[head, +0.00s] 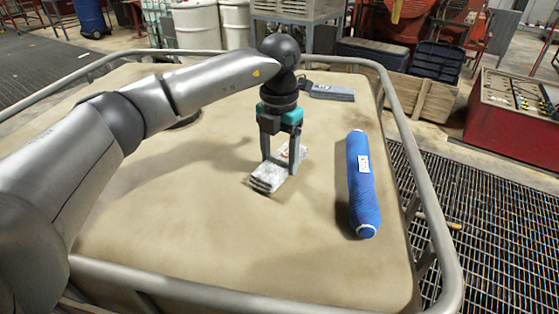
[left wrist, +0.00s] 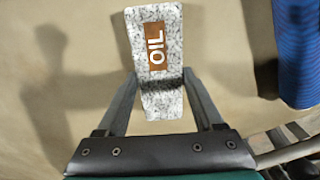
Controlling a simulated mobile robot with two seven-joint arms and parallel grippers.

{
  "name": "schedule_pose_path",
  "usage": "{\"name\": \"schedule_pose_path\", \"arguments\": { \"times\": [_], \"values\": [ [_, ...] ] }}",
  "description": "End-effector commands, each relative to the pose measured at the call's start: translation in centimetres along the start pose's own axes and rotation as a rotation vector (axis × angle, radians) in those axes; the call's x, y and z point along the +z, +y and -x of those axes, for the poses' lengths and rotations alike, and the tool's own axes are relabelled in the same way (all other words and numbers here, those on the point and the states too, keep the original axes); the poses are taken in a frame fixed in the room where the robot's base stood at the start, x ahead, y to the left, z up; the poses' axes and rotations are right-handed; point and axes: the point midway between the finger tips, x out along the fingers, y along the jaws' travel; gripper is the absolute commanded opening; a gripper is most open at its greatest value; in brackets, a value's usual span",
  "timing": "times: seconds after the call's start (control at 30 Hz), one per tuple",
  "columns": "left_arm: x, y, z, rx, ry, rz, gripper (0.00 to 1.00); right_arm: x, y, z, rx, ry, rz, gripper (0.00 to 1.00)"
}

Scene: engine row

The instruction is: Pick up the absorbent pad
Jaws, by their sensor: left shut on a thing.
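The absorbent pad (head: 268,181) is a speckled grey-white slab on or just above the tan top in the head view; I cannot tell if it touches. In the left wrist view the pad (left wrist: 160,104) shows a brown label reading OIL. My left gripper (head: 279,168) points down with its fingers on either side of the pad, shut on it. The fingers (left wrist: 163,78) also show along the pad's sides in the left wrist view. They hide part of the pad in the head view. My right gripper is not in view.
A blue roll (head: 363,190) with a white label lies to the right of the pad. A grey flat object (head: 331,92) lies at the back. A metal rail (head: 436,215) rings the tan top (head: 230,245). The front of the top is clear.

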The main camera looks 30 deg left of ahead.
Motion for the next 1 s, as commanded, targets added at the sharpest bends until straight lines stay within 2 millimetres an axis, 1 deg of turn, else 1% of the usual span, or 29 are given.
{"name": "schedule_pose_path", "arguments": {
  "times": [0.17,0.23,0.47,0.5,0.57,0.6,0.7,0.8,0.9,1.0],
  "values": [
    [0.1,0.0,2.5,0.0,-0.007,-0.001,0.07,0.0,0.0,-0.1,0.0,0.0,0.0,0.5],
    [0.1,-0.1,4.1,-0.001,-0.007,-0.001,0.07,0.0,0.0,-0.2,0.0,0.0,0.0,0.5],
    [0.1,-0.1,11.3,-0.001,-0.009,-0.001,0.07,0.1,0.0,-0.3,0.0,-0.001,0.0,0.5],
    [0.1,-0.1,12.6,-0.001,-0.009,-0.001,0.07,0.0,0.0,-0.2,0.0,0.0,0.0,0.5],
    [0.1,-0.1,14.3,0.0,-0.008,0.0,0.07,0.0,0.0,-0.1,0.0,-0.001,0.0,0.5],
    [0.0,0.0,15.2,0.001,-0.005,0.0,0.07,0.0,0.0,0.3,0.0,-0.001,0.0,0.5],
    [0.0,0.0,16.9,0.001,-0.005,0.001,0.07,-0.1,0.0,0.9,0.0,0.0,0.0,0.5],
    [0.0,0.0,18.1,0.001,-0.003,0.0,0.07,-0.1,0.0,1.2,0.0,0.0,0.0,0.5],
    [0.0,-0.1,18.9,0.0,-0.003,-0.001,0.07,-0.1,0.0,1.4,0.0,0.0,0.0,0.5],
    [0.0,0.0,19.3,0.0,-0.002,-0.001,0.07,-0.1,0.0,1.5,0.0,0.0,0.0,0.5]
  ]
}}
